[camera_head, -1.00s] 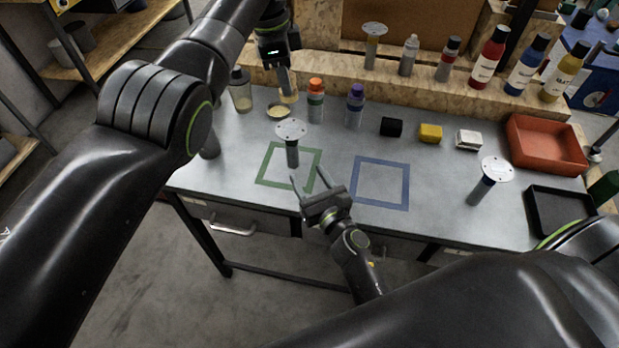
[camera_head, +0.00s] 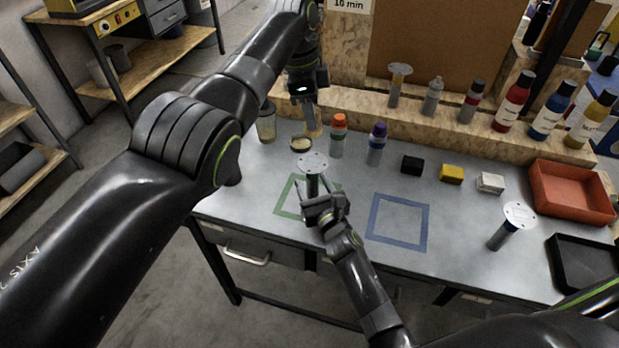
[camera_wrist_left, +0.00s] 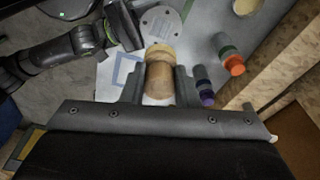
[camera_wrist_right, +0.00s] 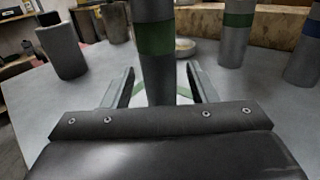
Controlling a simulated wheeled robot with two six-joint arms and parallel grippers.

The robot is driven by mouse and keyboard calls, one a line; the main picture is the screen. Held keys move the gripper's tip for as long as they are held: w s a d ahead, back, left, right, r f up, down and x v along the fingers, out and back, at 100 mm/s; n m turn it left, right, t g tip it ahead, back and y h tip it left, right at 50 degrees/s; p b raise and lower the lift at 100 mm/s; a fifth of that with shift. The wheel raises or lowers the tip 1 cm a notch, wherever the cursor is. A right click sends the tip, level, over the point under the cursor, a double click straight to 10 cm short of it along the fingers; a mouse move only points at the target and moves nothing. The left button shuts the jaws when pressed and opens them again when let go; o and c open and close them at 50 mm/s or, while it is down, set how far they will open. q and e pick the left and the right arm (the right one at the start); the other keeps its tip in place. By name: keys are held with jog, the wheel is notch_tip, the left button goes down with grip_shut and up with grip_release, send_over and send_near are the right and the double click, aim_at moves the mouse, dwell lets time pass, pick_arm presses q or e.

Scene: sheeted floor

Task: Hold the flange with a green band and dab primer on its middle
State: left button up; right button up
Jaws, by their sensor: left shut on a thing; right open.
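The flange with a green band (camera_head: 313,163) stands upright at the green square outline, its pale round disc on top. In the right wrist view its grey stem with the green band (camera_wrist_right: 155,38) is between my right fingers. My right gripper (camera_head: 320,195) is open around that stem; contact is not clear. My left gripper (camera_head: 310,112) is shut on a wooden-handled dabber (camera_wrist_left: 160,75) with a pale yellowish end, held behind the flange. A small round dish with a pale filling, apparently the primer (camera_head: 301,143), sits near the dabber.
Orange-capped (camera_head: 338,137) and purple-capped (camera_head: 376,145) bottles stand right of the dabber. A cup (camera_head: 266,122) is left of it. A blue-banded flange (camera_head: 512,222), red tray (camera_head: 572,195) and black tray (camera_head: 585,265) are at right. The blue square outline (camera_head: 398,222) is empty.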

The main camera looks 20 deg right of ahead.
jog(key=shift+w, duration=1.2)
grip_shut()
pick_arm(q)
jog(key=n, duration=0.4)
jog(key=shift+d+f+t, duration=0.15)
jog(key=shift+f+t, duration=0.25)
jog(key=n, duration=0.5)
jog(key=shift+s+f+t, duration=0.1)
jog(key=shift+s+t, duration=0.05)
jog(key=shift+t, duration=0.15)
